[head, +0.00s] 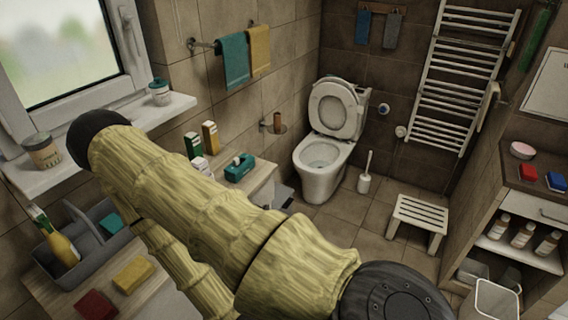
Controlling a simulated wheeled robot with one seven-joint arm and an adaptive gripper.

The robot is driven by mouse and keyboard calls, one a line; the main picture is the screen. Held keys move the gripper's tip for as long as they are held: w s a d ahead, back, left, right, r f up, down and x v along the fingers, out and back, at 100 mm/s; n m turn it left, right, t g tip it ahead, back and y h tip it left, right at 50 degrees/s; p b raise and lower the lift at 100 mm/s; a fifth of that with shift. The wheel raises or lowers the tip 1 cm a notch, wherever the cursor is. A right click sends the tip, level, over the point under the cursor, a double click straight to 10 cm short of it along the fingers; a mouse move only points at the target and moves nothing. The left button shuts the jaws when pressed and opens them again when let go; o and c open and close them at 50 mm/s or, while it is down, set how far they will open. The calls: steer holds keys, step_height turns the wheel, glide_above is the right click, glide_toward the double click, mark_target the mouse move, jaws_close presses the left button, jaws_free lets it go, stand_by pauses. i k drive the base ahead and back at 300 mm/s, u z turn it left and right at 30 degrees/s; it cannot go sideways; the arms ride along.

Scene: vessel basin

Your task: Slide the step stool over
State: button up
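The step stool (421,211) is low and white with a slatted top. It stands upright on the tiled floor in the head view, right of the toilet and left of the shelf unit. Its slatted top and several legs show. My arm crosses the lower left and middle of the view, well apart from the stool. My gripper is not in view.
The toilet (321,169) has its lid up, and a toilet brush (365,175) stands beside it. A shelf unit (508,215) with bottles borders the right, with a bin (493,300) below. Bare floor tiles (374,249) lie left of the stool.

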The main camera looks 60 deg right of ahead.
mark_target(434, 218)
steer(key=z, duration=2.55)
steer(key=i, duration=2.6)
steer(key=z, duration=0.45)
